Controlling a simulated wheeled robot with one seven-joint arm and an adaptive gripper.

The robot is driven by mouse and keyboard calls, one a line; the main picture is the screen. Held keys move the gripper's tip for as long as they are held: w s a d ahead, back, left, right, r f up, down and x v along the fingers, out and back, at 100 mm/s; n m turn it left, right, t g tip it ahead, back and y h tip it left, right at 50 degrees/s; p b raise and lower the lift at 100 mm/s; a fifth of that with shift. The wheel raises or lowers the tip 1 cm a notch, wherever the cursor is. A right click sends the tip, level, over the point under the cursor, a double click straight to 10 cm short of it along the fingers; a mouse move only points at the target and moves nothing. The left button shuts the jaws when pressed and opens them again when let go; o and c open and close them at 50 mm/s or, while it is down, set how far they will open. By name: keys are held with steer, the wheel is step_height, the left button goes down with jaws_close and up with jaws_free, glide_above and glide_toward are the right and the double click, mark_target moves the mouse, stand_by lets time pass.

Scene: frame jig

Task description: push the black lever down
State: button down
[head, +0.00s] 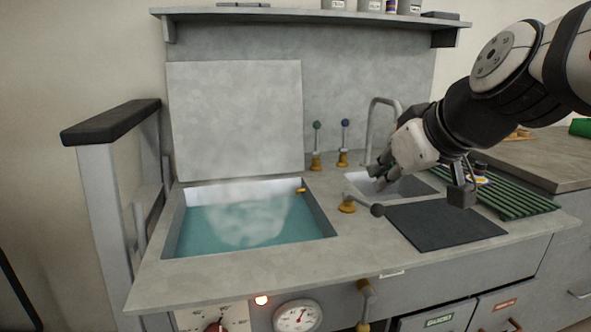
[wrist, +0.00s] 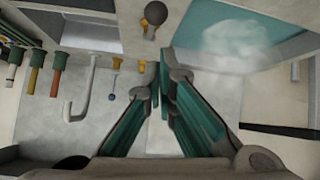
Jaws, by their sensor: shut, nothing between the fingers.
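The black lever is a thin rod with a dark ball knob (head: 377,210) on a brass base (head: 347,205). It stands on the counter between the water basin and the small sink, its rod slanting toward the right front. In the wrist view its dark knob (wrist: 156,12) shows at the top edge, above the fingertips. My gripper (head: 371,181) is shut and empty, above the small sink area, behind the knob and apart from it. In the wrist view my gripper (wrist: 167,72) has its green-padded fingers pointing up the picture toward the lever.
Two brass levers with a green knob (head: 317,125) and a blue knob (head: 345,123) stand behind, near a grey faucet (head: 372,125). A steaming basin (head: 328,222) is at left. A dark mat (head: 440,226) and green rack (head: 520,200) lie at right.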

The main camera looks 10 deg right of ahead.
steer(key=s+d+r+p, duration=0.1)
steer(key=s, duration=0.6)
steer(key=shift+s+d+p, duration=0.15)
steer(key=shift+s+p, duration=0.15)
steer(key=shift+p, duration=0.05)
steer(key=s+a+f+m+g+h, duration=0.15)
steer(key=s+f+g, duration=0.4)
steer(key=s, duration=0.55)
steer(key=s+f+m+g, duration=0.35)
steer(key=s+f, duration=0.25)
steer(key=s, duration=0.4)
step_height(320, 180, up, 31)
steer(key=n+t+p, duration=0.1)
steer(key=t+p, duration=0.2)
steer(key=p, duration=2.6)
steer(key=shift+d+t+p, duration=0.15)
steer(key=shift+t+p, duration=0.2)
steer(key=shift+t, duration=0.05)
